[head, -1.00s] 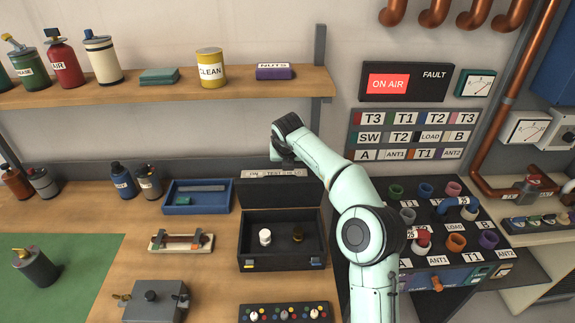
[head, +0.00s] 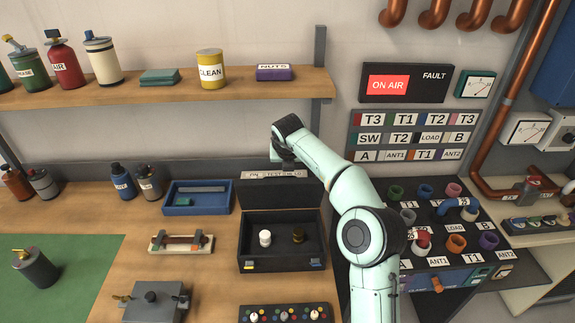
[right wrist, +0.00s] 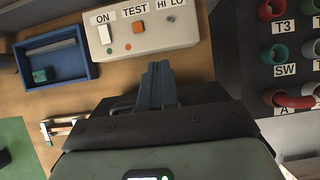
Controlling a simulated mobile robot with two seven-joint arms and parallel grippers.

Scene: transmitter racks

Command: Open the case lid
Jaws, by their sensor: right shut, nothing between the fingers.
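The black case (head: 258,264) stands on the wooden bench in the middle of the head view. Its lid (head: 262,195) is raised and stands up at the case's back edge, so the inside shows. A white piece and a dark bronze piece sit inside. My right gripper (head: 284,160) is above and behind the raised lid, by the labelled switch panel. In the right wrist view its fingers (right wrist: 158,75) are together and empty, in front of that panel. Whether it touches the lid cannot be told. My left gripper is not in view.
The switch panel (right wrist: 142,40) lies behind the lid. A blue tray (head: 197,210) is left of the case, with a clamp-like fixture (head: 182,241) nearer. A knob panel (head: 284,314) is in front. The plug rack (head: 441,245) with coloured sockets is close on the right.

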